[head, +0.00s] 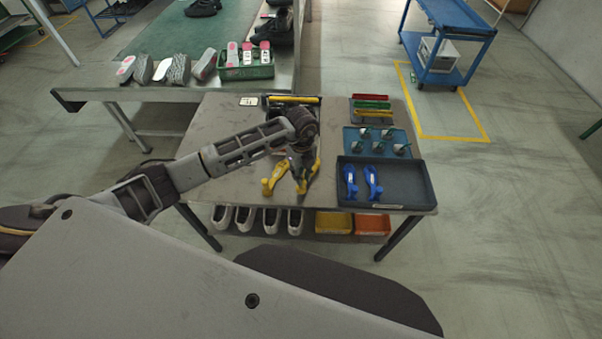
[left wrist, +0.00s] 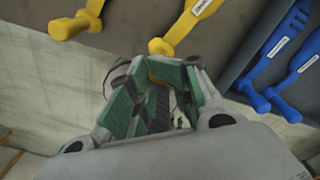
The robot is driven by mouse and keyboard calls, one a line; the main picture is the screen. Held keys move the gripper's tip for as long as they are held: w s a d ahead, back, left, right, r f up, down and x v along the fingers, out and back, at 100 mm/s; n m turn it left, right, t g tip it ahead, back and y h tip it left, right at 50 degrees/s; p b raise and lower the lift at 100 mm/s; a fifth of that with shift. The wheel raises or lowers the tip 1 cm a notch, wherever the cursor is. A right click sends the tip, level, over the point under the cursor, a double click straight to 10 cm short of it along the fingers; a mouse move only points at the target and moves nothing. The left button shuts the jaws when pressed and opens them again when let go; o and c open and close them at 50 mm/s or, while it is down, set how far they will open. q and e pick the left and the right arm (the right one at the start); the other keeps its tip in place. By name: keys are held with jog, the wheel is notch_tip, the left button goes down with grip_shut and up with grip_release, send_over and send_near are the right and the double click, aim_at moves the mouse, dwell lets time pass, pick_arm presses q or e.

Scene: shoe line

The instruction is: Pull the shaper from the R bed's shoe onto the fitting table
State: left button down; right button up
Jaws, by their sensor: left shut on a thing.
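My left gripper (head: 300,182) is low over the front middle of the fitting table (head: 225,135). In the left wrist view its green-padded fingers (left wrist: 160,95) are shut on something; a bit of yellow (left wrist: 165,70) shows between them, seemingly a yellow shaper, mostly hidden. A yellow shaper (head: 268,184) lies just left of the gripper, and another yellow piece shows just right of it (head: 315,166). In the left wrist view two yellow shapers lie beyond the fingers, left (left wrist: 75,22) and centre (left wrist: 188,24). The R bed and its shoe cannot be made out. My right gripper is not in view.
Two blue shapers (head: 372,180) lie in a dark tray (head: 408,185) at the table's right. Behind it are a blue tray (head: 352,134) of small tools and a rack of coloured bars (head: 372,104). White shoes (head: 271,219) stand underneath. The table's left part is clear.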

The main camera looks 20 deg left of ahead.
pick_arm(q)
jog(key=shift+f+b, duration=0.85)
jog(key=shift+f, duration=0.55)
jog(key=c, duration=1.1)
grip_release()
jog(key=shift+r+p, duration=2.2)
jog(key=shift+r, duration=0.85)
jog(key=shift+r+p, duration=0.9)
jog(key=shift+r, duration=0.6)
